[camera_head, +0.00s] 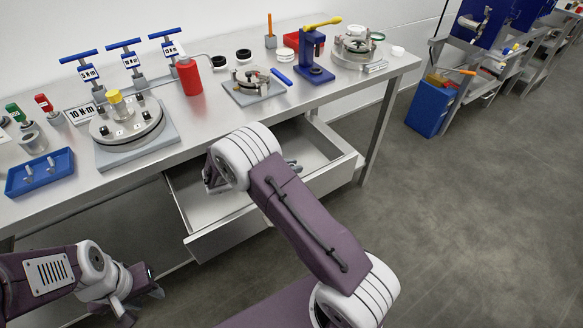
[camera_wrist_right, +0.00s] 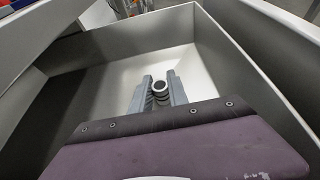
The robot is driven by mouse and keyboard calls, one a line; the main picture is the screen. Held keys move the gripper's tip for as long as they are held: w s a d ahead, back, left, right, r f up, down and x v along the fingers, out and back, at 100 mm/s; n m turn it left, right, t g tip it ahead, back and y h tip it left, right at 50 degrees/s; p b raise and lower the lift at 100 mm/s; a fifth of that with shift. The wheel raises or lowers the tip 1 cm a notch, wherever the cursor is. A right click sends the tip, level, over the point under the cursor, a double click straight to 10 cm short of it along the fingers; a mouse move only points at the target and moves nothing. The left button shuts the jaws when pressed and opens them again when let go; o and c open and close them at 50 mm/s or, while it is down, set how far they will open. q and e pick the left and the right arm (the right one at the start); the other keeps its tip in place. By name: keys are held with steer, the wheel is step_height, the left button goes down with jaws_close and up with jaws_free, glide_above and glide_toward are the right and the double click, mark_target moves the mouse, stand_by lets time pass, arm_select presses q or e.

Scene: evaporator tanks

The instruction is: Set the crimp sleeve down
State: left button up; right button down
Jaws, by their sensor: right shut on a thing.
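The crimp sleeve (camera_wrist_right: 160,87), a small grey ringed cylinder with a dark round end, is between the two grey fingers of my right gripper (camera_wrist_right: 158,93). The gripper is shut on it. In the right wrist view they are over the inside of an open, light grey drawer (camera_wrist_right: 95,88); I cannot tell whether the sleeve touches the drawer floor. In the head view my right arm's white wrist joint hides the sleeve and most of that gripper above the drawer (camera_head: 215,238). My left gripper (camera_head: 145,285) is at the lower left, away from the table; its fingers are unclear.
The metal table (camera_head: 210,125) above the drawer holds a round fixture (camera_head: 128,122), a blue tray (camera_head: 40,172), a red bottle (camera_head: 189,77), a small fixture plate (camera_head: 255,88) and a blue press (camera_head: 313,55). The drawer walls surround my right gripper.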

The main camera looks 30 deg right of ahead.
steer(key=shift+s, duration=0.1)
steer(key=c, duration=1.3)
jaws_free()
steer(key=shift+f, duration=0.1)
steer(key=shift+a+r, duration=0.1)
steer(key=shift+r, duration=0.2)
steer(key=p+v, duration=0.1)
steer(key=v, duration=1)
steer(key=shift+a+r+p, duration=0.15)
steer(key=shift+a+p, duration=0.15)
steer(key=shift+a, duration=0.05)
